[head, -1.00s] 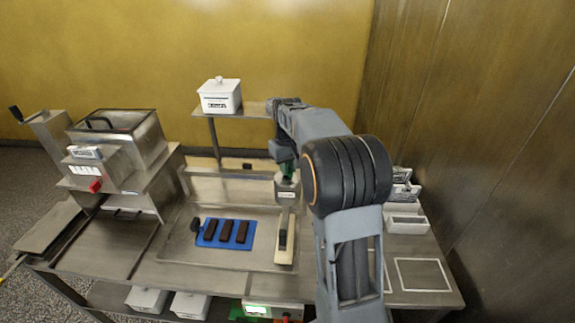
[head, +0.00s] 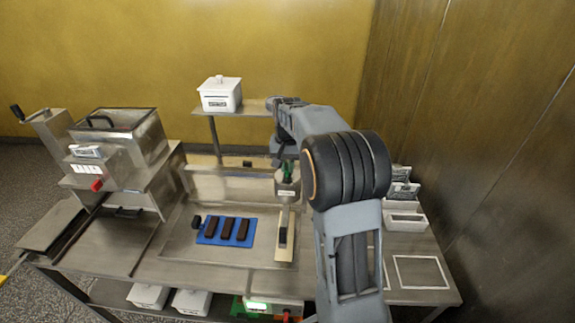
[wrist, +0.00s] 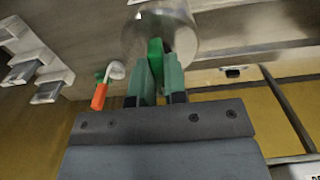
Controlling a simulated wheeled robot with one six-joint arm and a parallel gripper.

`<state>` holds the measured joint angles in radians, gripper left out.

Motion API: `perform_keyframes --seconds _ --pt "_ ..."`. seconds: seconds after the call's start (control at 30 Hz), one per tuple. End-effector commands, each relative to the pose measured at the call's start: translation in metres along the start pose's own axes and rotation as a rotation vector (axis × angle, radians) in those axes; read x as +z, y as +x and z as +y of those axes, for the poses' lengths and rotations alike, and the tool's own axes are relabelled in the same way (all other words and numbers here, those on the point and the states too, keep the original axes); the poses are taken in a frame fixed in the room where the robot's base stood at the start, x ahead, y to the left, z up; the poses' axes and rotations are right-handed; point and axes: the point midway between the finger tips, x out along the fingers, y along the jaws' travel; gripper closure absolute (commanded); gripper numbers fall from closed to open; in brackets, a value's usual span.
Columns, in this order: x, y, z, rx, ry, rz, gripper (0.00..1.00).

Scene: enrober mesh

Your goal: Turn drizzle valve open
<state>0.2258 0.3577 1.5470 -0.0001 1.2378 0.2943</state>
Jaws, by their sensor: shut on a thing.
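My gripper (wrist: 159,80) has two dark green fingers. They are shut on a bright green piece (wrist: 155,52), which looks like the drizzle valve's handle. This piece stands against a round metal pot (wrist: 185,28) in the wrist view. In the head view the pot (head: 287,187), with a pale label, stands at the top of a light upright board right of the blue mat. My gripper (head: 288,170) comes down onto the pot's top from above there. The fingers hide much of the green piece, and I cannot tell the valve's angle.
A blue mat (head: 209,240) with dark bars lies on the steel bench. A white lidded box (head: 220,94) stands on the raised shelf. A steel machine (head: 120,150) is at left. White bins (head: 404,219) are at right. An orange-tipped lever (wrist: 99,96) hangs near my fingers.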

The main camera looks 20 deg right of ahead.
Motion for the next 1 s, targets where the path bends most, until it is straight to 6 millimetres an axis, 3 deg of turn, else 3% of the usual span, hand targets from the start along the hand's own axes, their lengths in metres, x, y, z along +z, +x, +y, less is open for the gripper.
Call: perform_keyframes --seconds 0.47,0.5,0.73,1.0 --pt "-0.001 -0.0018 0.0001 -0.002 0.012 0.005 1.0" --pt "-0.001 -0.0018 0.0001 -0.002 0.012 0.005 0.83" --pt "-0.0005 -0.0009 0.0001 -0.001 0.01 0.003 0.62" --pt "-0.0004 -0.002 0.0 -0.001 0.009 0.002 0.62"
